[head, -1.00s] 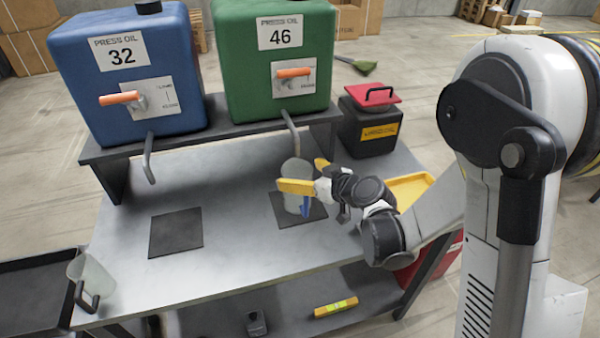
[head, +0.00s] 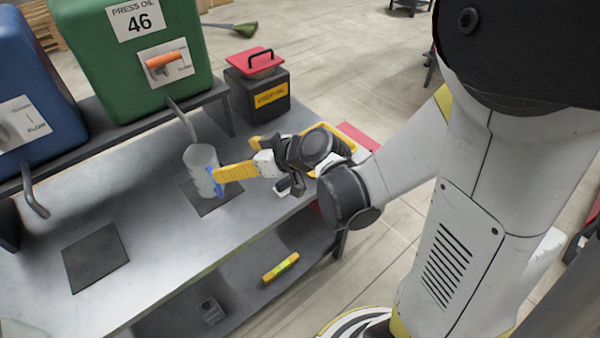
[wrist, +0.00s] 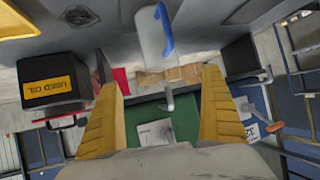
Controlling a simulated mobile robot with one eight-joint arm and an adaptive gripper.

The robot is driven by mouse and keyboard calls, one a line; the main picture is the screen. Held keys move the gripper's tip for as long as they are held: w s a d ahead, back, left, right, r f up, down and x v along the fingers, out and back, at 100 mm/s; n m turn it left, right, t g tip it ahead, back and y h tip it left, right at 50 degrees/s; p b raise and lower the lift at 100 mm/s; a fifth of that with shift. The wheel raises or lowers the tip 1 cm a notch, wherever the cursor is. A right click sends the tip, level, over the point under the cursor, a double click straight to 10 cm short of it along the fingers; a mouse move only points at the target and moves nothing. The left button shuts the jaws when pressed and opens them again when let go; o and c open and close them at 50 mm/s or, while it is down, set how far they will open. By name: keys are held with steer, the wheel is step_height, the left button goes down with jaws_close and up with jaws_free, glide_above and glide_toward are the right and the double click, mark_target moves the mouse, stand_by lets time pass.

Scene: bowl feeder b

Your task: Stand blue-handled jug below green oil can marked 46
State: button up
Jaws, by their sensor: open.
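The pale jug (head: 201,168) with the blue handle (head: 217,184) stands upright on a dark square pad (head: 205,207). It is under the bent spout (head: 183,120) of the green oil can marked 46 (head: 120,60). My gripper (head: 235,157) is open and empty to the right of the jug. One yellow finger ends close to the handle; I cannot tell if they touch. In the wrist view the jug (wrist: 150,35) is at the top, beyond my open fingers (wrist: 160,82), and the green can (wrist: 180,122) is below, upside down.
The blue can (head: 30,95) stands left on the same raised shelf, its spout (head: 35,200) above an empty pad (head: 95,258). A black used-oil box (head: 258,98) with a red lid is at the back right. A yellow level (head: 281,268) lies on the lower shelf.

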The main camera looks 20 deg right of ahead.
steer(key=s+d+r+m+g+h, duration=0.1)
steer(key=s+d+r+m+h, duration=0.2)
steer(key=s+d, duration=0.2)
steer(key=s+d+r+m+g+h, duration=0.1)
steer(key=s+d+r+m+h, duration=0.2)
steer(key=s, duration=0.9)
steer(key=shift+d+m+g+h, duration=0.3)
steer(key=shift+d+h, duration=0.3)
steer(key=shift+d, duration=0.65)
